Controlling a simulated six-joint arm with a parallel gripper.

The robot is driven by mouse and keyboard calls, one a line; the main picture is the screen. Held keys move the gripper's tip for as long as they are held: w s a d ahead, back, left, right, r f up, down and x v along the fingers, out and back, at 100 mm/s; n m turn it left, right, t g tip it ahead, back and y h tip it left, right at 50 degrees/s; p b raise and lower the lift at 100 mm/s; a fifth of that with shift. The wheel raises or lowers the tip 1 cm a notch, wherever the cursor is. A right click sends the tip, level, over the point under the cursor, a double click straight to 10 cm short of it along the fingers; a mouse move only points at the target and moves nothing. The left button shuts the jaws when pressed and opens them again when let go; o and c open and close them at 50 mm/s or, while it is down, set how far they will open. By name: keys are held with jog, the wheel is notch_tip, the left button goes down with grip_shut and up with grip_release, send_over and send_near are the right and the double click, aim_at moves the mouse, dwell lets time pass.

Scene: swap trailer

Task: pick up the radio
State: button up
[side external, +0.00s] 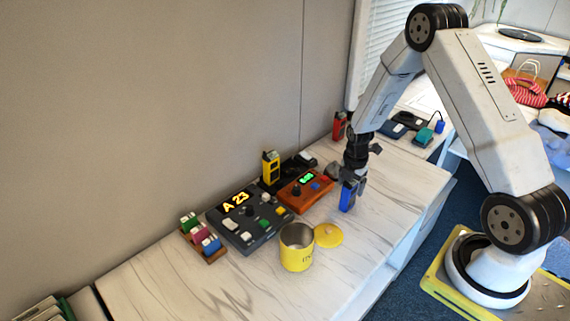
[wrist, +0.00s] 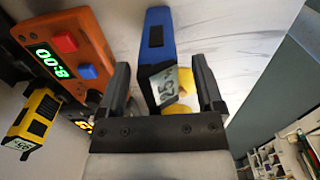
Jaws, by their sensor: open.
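A blue handheld device (side external: 347,197) with a small display stands on the white marble-patterned counter below my gripper (side external: 352,180). In the wrist view the blue device (wrist: 156,42) lies between the two fingers of my gripper (wrist: 160,78). The fingers are open, with a gap visible on each side of it. A similar yellow handheld device (side external: 270,168) stands farther back and also shows in the wrist view (wrist: 36,117). A similar red one (side external: 339,126) stands near the wall. No label shows which of these is the radio.
An orange box (side external: 305,191) with a green display and buttons lies beside the blue device. A dark control panel (side external: 248,222), a yellow canister (side external: 296,249) and its yellow lid (side external: 328,236) are nearby. The counter front is clear.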

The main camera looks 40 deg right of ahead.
grip_shut()
dwell(1.4)
